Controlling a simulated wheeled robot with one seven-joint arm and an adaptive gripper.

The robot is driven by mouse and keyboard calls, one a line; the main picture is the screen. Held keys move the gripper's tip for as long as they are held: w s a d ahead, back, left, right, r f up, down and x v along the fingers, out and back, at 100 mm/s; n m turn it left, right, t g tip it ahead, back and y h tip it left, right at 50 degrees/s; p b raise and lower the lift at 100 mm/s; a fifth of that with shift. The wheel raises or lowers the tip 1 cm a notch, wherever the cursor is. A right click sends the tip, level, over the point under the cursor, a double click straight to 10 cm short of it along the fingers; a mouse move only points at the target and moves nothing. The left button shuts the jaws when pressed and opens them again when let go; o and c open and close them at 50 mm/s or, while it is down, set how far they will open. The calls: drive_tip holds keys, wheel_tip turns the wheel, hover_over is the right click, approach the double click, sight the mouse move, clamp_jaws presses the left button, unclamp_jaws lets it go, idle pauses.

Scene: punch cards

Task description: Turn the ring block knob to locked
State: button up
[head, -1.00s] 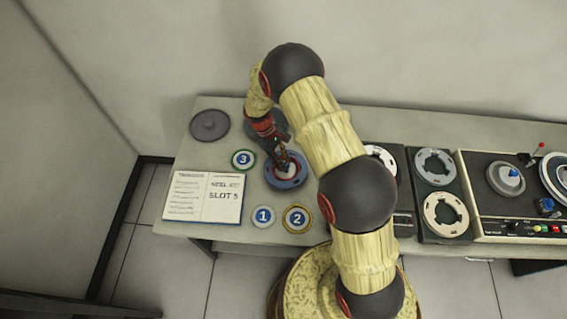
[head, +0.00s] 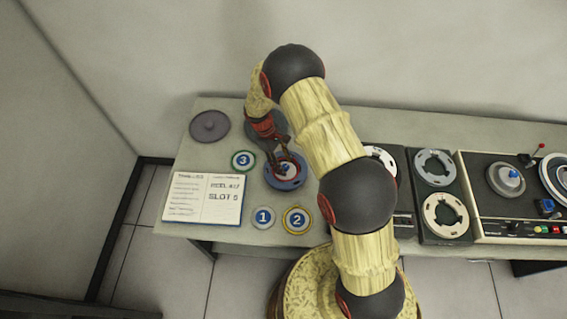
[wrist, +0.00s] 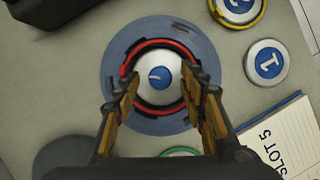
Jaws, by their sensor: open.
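A round blue block (head: 285,184) sits on the table under my gripper, and it also shows in the wrist view (wrist: 158,124). A red and black ring (wrist: 150,43) lies on it around a white hub (wrist: 157,98). The hub has a blue centre (wrist: 159,77) with a small white mark, which is too small to read surely. No lettering for locked is legible. My gripper (wrist: 161,97) is open above the block, its two fingers apart on either side of the hub. I cannot tell whether they touch it.
Discs 1 (head: 263,217), 2 (head: 297,219) and 3 (head: 243,160) lie around the block. An open notebook (head: 203,198) is at left, reading SLOT 5. A dark disc (head: 209,126) lies behind it. Reel holders (head: 445,214) and a tape machine (head: 510,218) stand at right.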

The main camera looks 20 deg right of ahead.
drive_tip(key=v, duration=1.2)
idle(0.5)
drive_tip(key=s+d+r+m+t+y+b, duration=0.1)
drive_tip(key=s+r+m+t+b, duration=0.3)
drive_tip(key=s+r, duration=0.6)
drive_tip(key=s+d+r+m+t+y+b, duration=0.2)
drive_tip(key=s+r+m+t+b, duration=0.2)
drive_tip(key=s, duration=1.5)
wheel_tip(320, 180, up, 7)
drive_tip(key=t+b, duration=0.1)
drive_tip(key=b, duration=0.2)
drive_tip(key=shift+d+b, duration=0.25)
drive_tip(key=shift+b, duration=0.05)
